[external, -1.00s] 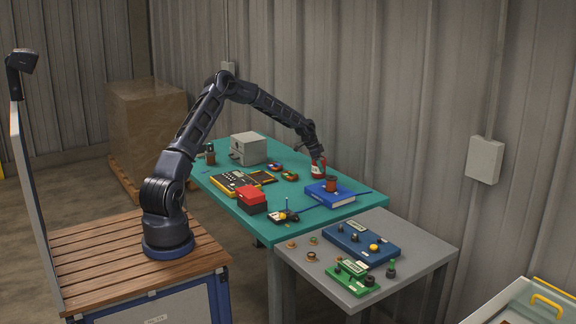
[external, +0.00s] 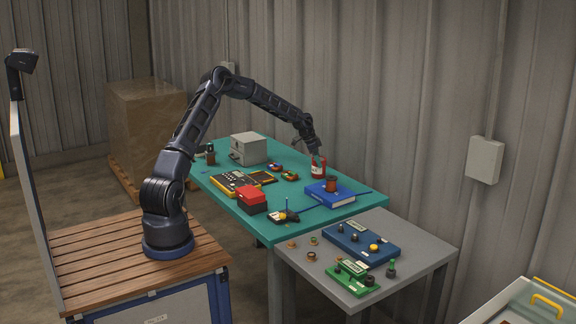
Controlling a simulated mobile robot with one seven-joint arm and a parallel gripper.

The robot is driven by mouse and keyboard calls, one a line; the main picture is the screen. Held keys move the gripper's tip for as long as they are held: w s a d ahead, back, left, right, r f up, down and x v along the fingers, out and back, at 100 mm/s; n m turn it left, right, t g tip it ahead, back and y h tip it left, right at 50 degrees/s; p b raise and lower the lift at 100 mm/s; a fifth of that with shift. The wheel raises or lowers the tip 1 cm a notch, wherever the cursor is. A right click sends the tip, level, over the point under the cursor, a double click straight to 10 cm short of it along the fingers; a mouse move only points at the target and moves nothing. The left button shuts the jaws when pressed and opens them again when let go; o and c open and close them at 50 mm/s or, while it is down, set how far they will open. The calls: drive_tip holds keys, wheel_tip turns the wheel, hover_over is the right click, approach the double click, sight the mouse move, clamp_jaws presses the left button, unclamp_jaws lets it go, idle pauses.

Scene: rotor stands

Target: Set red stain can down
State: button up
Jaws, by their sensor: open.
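The red stain can (external: 318,169), with a pale label band, stands upright on the teal table (external: 310,205) near its far right edge, behind the blue book. My gripper (external: 317,154) is open just above the can. The fingers are small and dark here, and I cannot tell whether they touch the can's top.
A blue book (external: 330,195) with a dark red cup (external: 332,183) on it lies just in front of the can. A red box (external: 251,199), a yellow-edged meter (external: 235,183) and a grey case (external: 249,149) stand to the left. A grey table (external: 355,285) with rotor stands adjoins in front.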

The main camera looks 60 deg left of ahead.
drive_tip(key=v, duration=0.9)
drive_tip(key=s+d+r+n+y, duration=0.1)
drive_tip(key=s+d+r+y, duration=0.1)
drive_tip(key=s+d+r, duration=0.95)
drive_tip(key=s+d+r+n+y, duration=0.1)
drive_tip(key=s+d+r, duration=0.7)
drive_tip(key=s, duration=0.6)
drive_tip(key=s+d+n, duration=0.1)
drive_tip(key=s+n, duration=0.1)
drive_tip(key=s, duration=1.5)
drive_tip(key=s+d+n, duration=0.2)
drive_tip(key=s, duration=1.4)
drive_tip(key=shift+s+d+r+n+t, duration=0.35)
drive_tip(key=shift+s+r+n+t, duration=0.05)
drive_tip(key=shift+r, duration=0.05)
